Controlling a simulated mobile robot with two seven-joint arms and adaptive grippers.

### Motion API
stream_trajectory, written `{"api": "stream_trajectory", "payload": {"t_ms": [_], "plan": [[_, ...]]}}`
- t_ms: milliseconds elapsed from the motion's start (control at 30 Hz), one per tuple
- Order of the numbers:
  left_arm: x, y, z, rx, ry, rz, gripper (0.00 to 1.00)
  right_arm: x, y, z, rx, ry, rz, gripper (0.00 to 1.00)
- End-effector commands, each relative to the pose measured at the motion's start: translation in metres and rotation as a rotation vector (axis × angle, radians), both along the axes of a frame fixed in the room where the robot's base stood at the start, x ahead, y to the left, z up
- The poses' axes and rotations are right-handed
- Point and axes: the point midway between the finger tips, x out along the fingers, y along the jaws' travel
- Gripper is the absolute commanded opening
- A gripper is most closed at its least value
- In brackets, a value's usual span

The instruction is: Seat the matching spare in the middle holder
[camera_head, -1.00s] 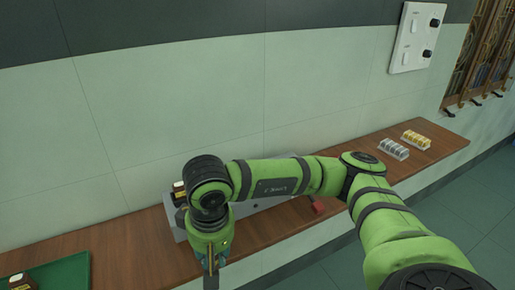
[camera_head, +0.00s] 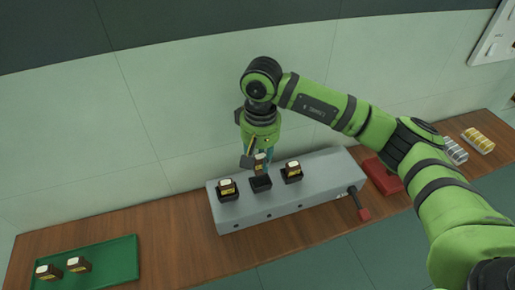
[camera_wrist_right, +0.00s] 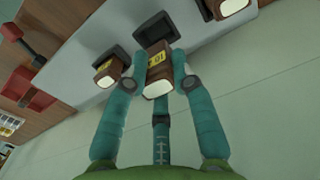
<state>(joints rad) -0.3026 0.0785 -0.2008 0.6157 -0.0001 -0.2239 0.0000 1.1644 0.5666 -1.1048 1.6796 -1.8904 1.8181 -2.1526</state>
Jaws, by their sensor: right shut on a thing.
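A grey housing (camera_head: 285,205) on the bench carries three dark holders in a row. The left holder has a brown block (camera_head: 227,187) with a pale top and yellow label; the right holder has a similar block (camera_head: 293,170). The middle holder (camera_head: 261,184) is empty; its dark opening shows in the wrist view (camera_wrist_right: 152,28). My right gripper (camera_head: 261,160) is shut on a brown spare with a yellow label (camera_wrist_right: 157,66), held just above and slightly behind the middle holder, apparently apart from it. My left gripper is in neither current view.
A green tray (camera_head: 115,272) at the left holds two brown blocks (camera_head: 78,265). A red-ended lever (camera_head: 362,212) sticks out from the housing's right front. A red object (camera_head: 382,178) lies right of it. Silver and gold pieces stand farther right (camera_head: 478,140). The wall is close behind.

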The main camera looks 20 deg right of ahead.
Motion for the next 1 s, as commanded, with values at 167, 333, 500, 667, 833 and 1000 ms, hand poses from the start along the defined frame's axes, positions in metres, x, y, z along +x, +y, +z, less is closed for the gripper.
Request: {"api": "stream_trajectory", "payload": {"t_ms": [167,333,500,667,833,1000], "plan": [[-0.018,0.002,-0.009,0.003,0.026,0.0,0.49,-0.001,0.0,-0.019,0.0,0.002,-0.001,0.0],[-0.008,0.001,-0.016,0.002,0.011,0.0,0.49,-0.001,0.0,-0.037,0.001,0.002,-0.001,0.0],[0.016,0.0,-0.018,-0.001,-0.029,0.001,0.49,0.0,0.0,-0.049,0.0,0.0,0.0,0.0],[0.019,0.0,-0.018,-0.002,-0.033,0.001,0.49,0.0,0.0,-0.051,0.0,0.0,0.0,0.0],[0.009,0.001,-0.019,0.0,-0.018,0.001,0.49,0.0,0.0,-0.051,0.0,0.0,0.0,0.0],[0.001,0.001,-0.019,0.001,-0.005,0.001,0.49,0.0,0.0,-0.051,0.0,0.0,0.0,0.0]]}}
